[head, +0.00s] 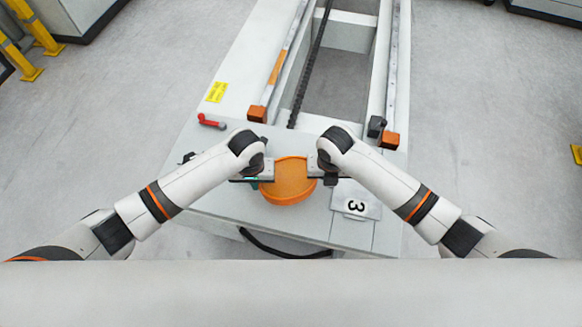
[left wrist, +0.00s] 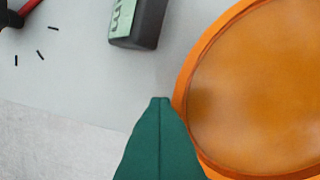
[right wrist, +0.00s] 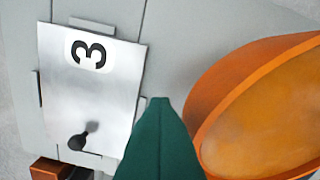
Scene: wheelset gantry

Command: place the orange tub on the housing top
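The orange tub (head: 287,182) is between my two grippers over the near end of the grey housing top (head: 225,195). In the head view I cannot tell whether it rests on the surface or is held just above it. My left gripper (head: 265,172) is at its left side, and my right gripper (head: 315,169) is at its right side. In the left wrist view the green fingertips (left wrist: 160,105) sit together beside the tub's rim (left wrist: 190,70). In the right wrist view the green fingertips (right wrist: 160,105) likewise sit together beside the tub wall (right wrist: 215,90). Actual contact is unclear.
A metal plate marked 3 (head: 355,205) lies right of the tub. A dark device with a green face (left wrist: 138,22) is left of it. A red handle (head: 211,122) and orange blocks (head: 257,114) on the rails stand farther back. A black cable hangs at the front.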

